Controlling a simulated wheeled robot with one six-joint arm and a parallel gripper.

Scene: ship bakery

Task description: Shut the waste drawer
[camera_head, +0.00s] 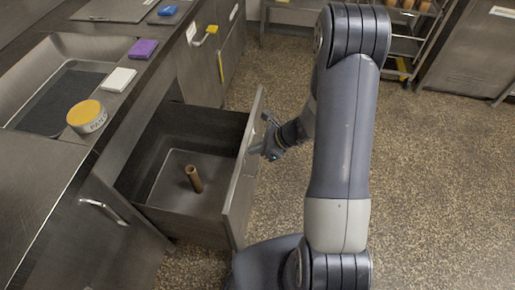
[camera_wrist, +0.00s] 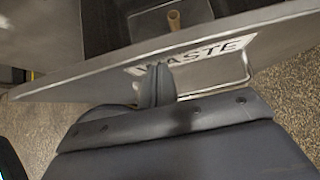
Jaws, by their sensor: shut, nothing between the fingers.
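My gripper (camera_head: 262,150) is at the outer face of the drawer front. In the wrist view my gripper (camera_wrist: 157,72) is shut and empty, its tips over the label's left part beside the handle. I cannot tell whether the tips touch the front.
A wheeled rack (camera_head: 405,45) stands at the back. The speckled floor right of the drawer is clear.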

